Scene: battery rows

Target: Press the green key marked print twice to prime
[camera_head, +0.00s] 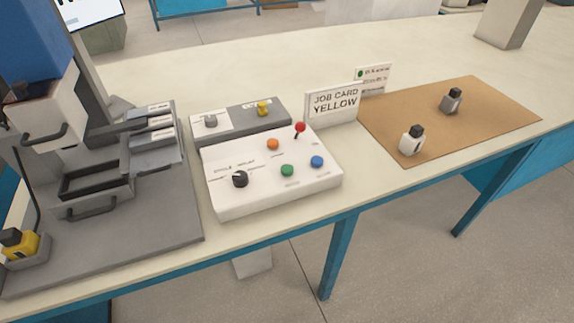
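A green round key (287,170) sits on the sloped top of a white control box (260,210) on the bench. The small print beside the key is too small to read. An orange key (273,144), a blue key (317,161), a black rotary knob (240,179) and a red-topped lever (299,128) share the same box. A card reading JOB CARD YELLOW (335,104) stands just behind the box. Neither of my grippers is in view, and nothing touches the green key.
A grey machine with a blue upper part (40,35) and handled trays stands at the left, with a yellow black-capped bottle (18,244) at its front. Behind the box is a grey-white holder (240,122). A brown mat (470,115) at right bears two small bottles.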

